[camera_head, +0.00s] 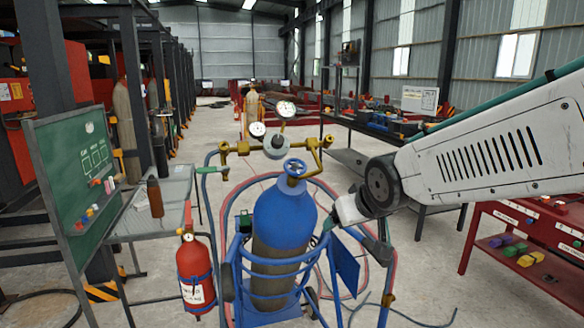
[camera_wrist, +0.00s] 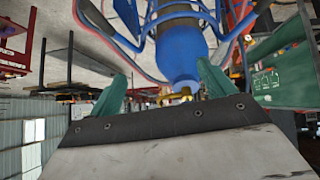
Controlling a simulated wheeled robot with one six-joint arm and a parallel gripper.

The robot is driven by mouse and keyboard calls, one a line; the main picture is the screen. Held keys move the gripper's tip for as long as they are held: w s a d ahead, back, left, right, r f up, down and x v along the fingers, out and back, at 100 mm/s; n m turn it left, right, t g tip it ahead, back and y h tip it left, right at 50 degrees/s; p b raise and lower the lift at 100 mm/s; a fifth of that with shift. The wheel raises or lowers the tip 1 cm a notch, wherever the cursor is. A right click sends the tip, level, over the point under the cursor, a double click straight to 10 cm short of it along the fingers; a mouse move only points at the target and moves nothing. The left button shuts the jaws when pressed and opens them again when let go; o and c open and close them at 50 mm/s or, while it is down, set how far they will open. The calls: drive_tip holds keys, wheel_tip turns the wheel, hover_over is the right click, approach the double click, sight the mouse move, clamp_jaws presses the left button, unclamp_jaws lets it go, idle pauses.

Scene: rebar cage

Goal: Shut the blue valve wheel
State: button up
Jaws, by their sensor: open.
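The blue valve wheel (camera_head: 295,168) sits on top of a brass valve on the blue-topped gas cylinder (camera_head: 284,215), which stands upright in a blue cart. My gripper (camera_head: 345,228) is to the right of the cylinder and lower than the wheel, apart from the wheel. In the wrist view, my gripper (camera_wrist: 161,85) has its two green fingers spread wide with nothing between them. The cylinder (camera_wrist: 182,50) shows beyond them, upside down. Brass parts show near the right finger, but the wheel cannot be made out there.
Brass fittings with gauges (camera_head: 286,108) stand behind the wheel. Red and blue hoses loop around the cart (camera_head: 268,322). A red fire extinguisher (camera_head: 196,272) and green board (camera_head: 82,180) are at left. A red tool bench (camera_head: 530,240) is at right.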

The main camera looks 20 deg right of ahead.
drive_tip(key=w+r+n+t, duration=0.1)
drive_tip(key=w+t, duration=0.3)
drive_tip(key=w, duration=0.6)
drive_tip(key=n+t+y, duration=0.2)
drive_tip(key=t+y, duration=0.2)
drive_tip(key=t, duration=0.1)
approach(297, 168)
drive_tip(key=w, duration=0.4)
drive_tip(key=shift+a, duration=0.35)
drive_tip(key=w, duration=0.4)
drive_tip(key=w+a, duration=0.1)
drive_tip(key=w, duration=0.2)
drive_tip(key=shift+a, duration=0.1)
drive_tip(key=shift+r, duration=0.1)
drive_tip(key=shift+c, duration=0.2)
drive_tip(key=c, duration=0.9)
